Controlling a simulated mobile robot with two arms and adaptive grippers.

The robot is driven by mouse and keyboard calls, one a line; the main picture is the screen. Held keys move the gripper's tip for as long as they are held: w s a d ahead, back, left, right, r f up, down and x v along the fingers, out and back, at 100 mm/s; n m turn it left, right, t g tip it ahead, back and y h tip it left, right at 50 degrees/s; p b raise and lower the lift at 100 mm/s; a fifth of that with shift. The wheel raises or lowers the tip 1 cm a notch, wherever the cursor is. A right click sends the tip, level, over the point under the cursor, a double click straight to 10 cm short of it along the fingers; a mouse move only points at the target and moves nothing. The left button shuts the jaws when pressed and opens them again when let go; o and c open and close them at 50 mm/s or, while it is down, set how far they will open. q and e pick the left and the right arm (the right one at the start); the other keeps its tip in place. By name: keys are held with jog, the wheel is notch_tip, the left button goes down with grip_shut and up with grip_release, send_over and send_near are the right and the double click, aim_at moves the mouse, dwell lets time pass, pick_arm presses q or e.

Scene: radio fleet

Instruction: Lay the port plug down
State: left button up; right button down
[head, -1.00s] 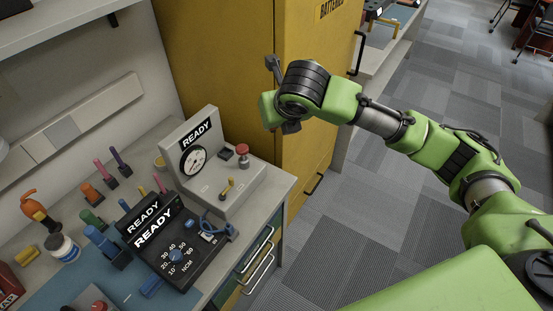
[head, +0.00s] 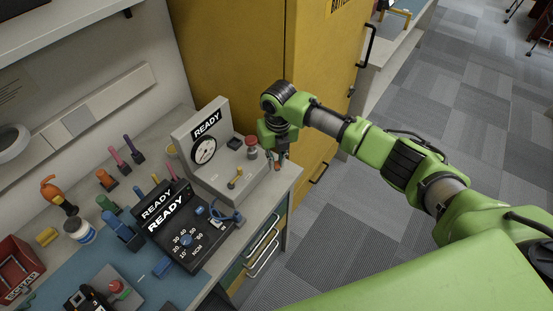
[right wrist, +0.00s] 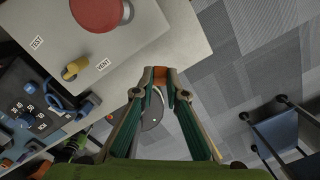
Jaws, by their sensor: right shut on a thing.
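My right gripper (head: 281,162) points down near the right end of the workbench (head: 281,184), just right of the grey tester with a gauge. In the right wrist view its fingertips (right wrist: 159,76) are shut on a small orange piece (right wrist: 160,74), which I take to be the port plug. The fingers hide most of it. The tips show over the bench's edge, with floor beyond; I cannot tell whether the piece touches the bench. My left gripper is not in view.
The grey tester (head: 228,178) with a red knob (head: 251,142) and yellow lever stands close by on the left. A black READY unit (head: 186,238) sits left of it. A yellow cabinet (head: 318,90) rises behind. Bare bench is narrow around the gripper.

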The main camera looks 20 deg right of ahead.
jog(key=shift+r+p, duration=0.15)
jog(key=shift+p, duration=0.25)
jog(key=shift+s+f, duration=0.15)
jog(key=shift+f, duration=0.05)
notch_tip(320, 180, down, 7)
jog(key=b, duration=0.4)
jog(key=shift+r, duration=0.1)
jog(key=c, duration=2)
grip_release()
jog(key=shift+o, duration=0.2)
jog(key=shift+r, duration=0.15)
